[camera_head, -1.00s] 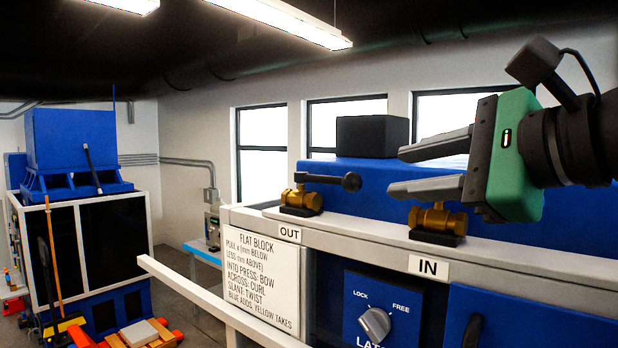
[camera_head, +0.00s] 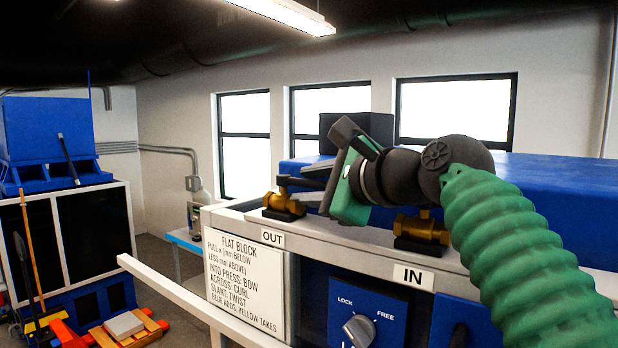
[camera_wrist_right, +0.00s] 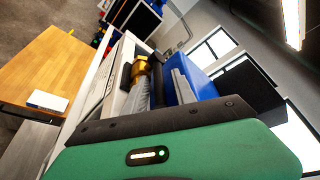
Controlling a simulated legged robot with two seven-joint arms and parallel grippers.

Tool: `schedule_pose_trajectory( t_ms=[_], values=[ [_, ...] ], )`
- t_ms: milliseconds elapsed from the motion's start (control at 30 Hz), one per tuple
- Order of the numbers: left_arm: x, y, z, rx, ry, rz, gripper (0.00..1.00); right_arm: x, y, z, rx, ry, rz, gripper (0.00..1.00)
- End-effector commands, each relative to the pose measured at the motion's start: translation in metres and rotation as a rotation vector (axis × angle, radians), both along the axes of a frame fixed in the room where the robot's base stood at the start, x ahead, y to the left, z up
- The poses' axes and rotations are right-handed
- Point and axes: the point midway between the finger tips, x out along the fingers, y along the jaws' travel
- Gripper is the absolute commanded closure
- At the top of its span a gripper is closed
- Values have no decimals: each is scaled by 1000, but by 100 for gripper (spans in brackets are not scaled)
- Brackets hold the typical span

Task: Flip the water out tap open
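The water out tap is a brass valve (camera_head: 284,204) with a black lever (camera_head: 297,182), on the ledge above the OUT label (camera_head: 272,238). The lever points right, roughly along the ledge. My right gripper (camera_head: 314,184) is right beside this tap, its grey fingers pointing left. The fingers are apart, and the lever shows between them; I cannot tell whether they touch it. In the right wrist view the brass valve (camera_wrist_right: 140,67) lies just past the fingertips, with the dark lever between the fingers. My left gripper is not in view.
A second brass tap (camera_head: 424,228) stands above the IN label (camera_head: 413,276), partly behind my right arm. A blue tank (camera_head: 540,200) with a black box (camera_head: 340,130) is behind. A white rail (camera_head: 190,300) and instruction sign (camera_head: 245,277) are in front.

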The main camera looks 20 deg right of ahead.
Motion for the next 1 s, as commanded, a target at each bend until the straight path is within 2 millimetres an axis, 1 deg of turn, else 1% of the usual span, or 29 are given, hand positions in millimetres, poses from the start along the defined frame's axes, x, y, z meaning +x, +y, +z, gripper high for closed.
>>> schedule_pose_trajectory(
  t_ms=[267,500,533,1000],
  values=[
    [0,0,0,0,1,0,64,4,0,-2,-1,1,-2,66],
    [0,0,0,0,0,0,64,5,0,-3,-1,3,-3,97],
    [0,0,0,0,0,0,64,5,0,-3,-1,4,-3,100],
    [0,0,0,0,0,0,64,6,0,-5,-1,7,-2,100]
  ],
)
